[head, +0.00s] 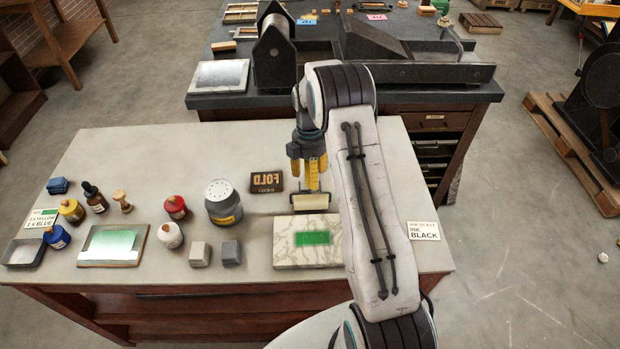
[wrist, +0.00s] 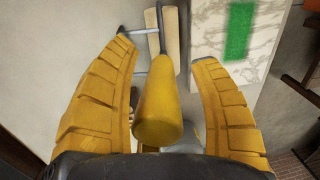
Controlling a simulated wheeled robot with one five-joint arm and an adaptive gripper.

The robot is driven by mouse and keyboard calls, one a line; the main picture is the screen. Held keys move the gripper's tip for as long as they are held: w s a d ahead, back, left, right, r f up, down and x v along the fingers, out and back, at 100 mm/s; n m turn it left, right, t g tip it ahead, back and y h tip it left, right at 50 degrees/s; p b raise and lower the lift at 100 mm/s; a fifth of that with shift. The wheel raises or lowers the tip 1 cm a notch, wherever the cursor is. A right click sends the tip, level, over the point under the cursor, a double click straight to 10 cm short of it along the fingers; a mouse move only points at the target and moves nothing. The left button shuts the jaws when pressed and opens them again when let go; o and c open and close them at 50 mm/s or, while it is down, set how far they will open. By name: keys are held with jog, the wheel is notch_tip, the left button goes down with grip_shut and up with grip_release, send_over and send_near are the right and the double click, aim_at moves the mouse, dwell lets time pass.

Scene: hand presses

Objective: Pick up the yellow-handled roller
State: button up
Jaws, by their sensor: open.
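The yellow-handled roller shows in the wrist view, its yellow handle (wrist: 158,108) pointing toward my gripper and its pale roller end (wrist: 163,35) on a dark metal frame beyond. My gripper (wrist: 162,58) is open, with one yellow finger on each side of the handle and visible gaps to both. In the head view my gripper (head: 309,170) points down over the table behind the marble slab. The roller's pale cylinder (head: 309,202) shows just below the fingers, at the slab's back edge.
The marble slab (head: 290,254) bears a green ink patch (head: 312,238). Ink bottles and two small blocks fill the table's left half. A large press (head: 274,55) stands behind.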

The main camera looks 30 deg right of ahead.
jog(key=shift+f, duration=0.55)
jog(key=shift+o, duration=0.2)
